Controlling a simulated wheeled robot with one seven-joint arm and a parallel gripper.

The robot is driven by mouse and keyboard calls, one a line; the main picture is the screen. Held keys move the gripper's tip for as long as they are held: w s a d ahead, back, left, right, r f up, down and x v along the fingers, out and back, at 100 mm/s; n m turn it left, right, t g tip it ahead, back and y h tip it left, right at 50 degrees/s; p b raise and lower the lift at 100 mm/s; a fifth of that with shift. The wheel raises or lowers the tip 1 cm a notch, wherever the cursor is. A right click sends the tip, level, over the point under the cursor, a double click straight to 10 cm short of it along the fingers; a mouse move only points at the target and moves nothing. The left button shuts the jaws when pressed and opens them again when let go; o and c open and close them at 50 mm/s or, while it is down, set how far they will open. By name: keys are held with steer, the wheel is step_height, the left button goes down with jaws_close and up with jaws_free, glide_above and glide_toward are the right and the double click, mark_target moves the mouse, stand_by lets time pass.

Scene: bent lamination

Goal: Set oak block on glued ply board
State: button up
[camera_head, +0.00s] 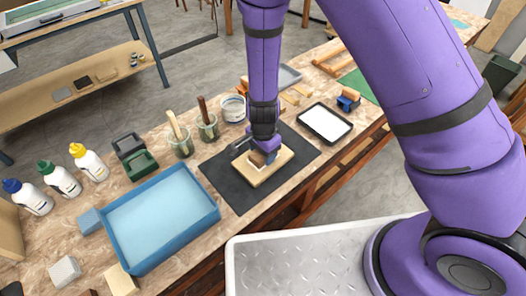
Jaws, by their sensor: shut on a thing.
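The glued ply board (256,178) is a pale rectangular board lying on a dark mat (226,189). A whitish patch shows on its top near the gripper. My gripper (262,154) points down over the board and is shut on the oak block (258,159), a small brown block partly hidden by the fingers. The block is at or just above the board's upper face; I cannot tell whether they touch.
A blue tray (126,214) stands left of the mat, and a black-rimmed white tray (325,124) right of it. The mat's front left part is bare.

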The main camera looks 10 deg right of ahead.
steer(key=o, duration=1.4)
steer(key=shift+c, duration=0.2)
steer(key=shift+r, duration=0.1)
steer(key=shift+r, duration=2.9)
steer(key=shift+r, duration=0.1)
